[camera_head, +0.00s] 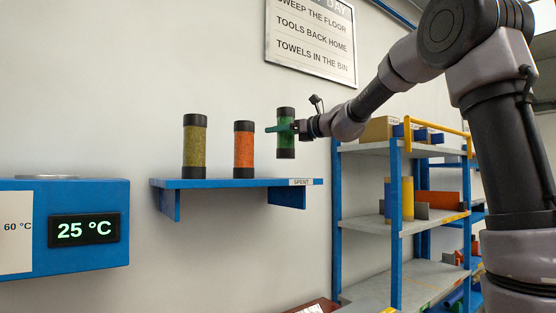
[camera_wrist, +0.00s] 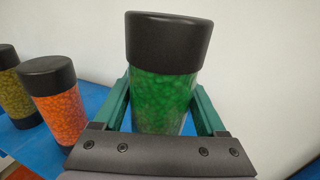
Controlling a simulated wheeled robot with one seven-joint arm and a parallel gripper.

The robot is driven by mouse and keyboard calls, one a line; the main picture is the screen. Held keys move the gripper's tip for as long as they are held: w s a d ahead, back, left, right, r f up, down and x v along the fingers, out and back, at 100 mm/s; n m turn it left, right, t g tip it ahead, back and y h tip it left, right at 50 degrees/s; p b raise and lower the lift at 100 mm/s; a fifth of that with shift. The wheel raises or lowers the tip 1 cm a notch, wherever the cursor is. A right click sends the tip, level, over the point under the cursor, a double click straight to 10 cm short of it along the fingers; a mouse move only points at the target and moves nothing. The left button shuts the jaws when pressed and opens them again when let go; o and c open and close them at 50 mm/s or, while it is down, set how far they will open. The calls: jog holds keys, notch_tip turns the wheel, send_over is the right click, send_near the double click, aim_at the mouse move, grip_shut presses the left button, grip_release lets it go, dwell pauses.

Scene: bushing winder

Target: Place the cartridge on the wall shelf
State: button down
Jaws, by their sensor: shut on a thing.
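The green cartridge (camera_head: 286,140), a clear cylinder of green beads with black caps, is upright in my gripper (camera_head: 283,128). The green fingers are shut around its sides. In the head view its lower cap shows a little above the right part of the blue wall shelf (camera_head: 222,183), with a visible gap. In the wrist view the green cartridge (camera_wrist: 165,95) stands between the two fingers (camera_wrist: 160,112), and its bottom is hidden by the gripper body. The blue shelf (camera_wrist: 95,100) shows beneath and behind it.
An olive cartridge (camera_head: 194,147) and an orange cartridge (camera_head: 243,150) stand upright on the shelf to the left. A "SPENT" label (camera_head: 301,182) is on its front edge. A blue heater box (camera_head: 100,225) is at left, a storage rack (camera_head: 400,215) at right.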

aim_at(280, 149)
jog(key=shift+f, duration=2.9)
jog(key=shift+f, duration=0.1)
grip_release()
jog(key=v, duration=1.2)
jog(key=s+d+f+n+g+h, duration=0.1)
jog(key=s+f+n+g+h, duration=0.15)
jog(key=s+f+n, duration=0.45)
jog(key=s+d+f+n+g+h, duration=0.25)
jog(key=s+n, duration=0.25)
jog(key=s, duration=0.5)
jog(key=s+d+f+n+t+h, duration=0.1)
jog(key=s+d+f+n+h, duration=0.6)
jog(key=s+d+f+n, duration=0.2)
jog(key=shift+d+n, duration=0.25)
jog(key=shift+n, duration=0.05)
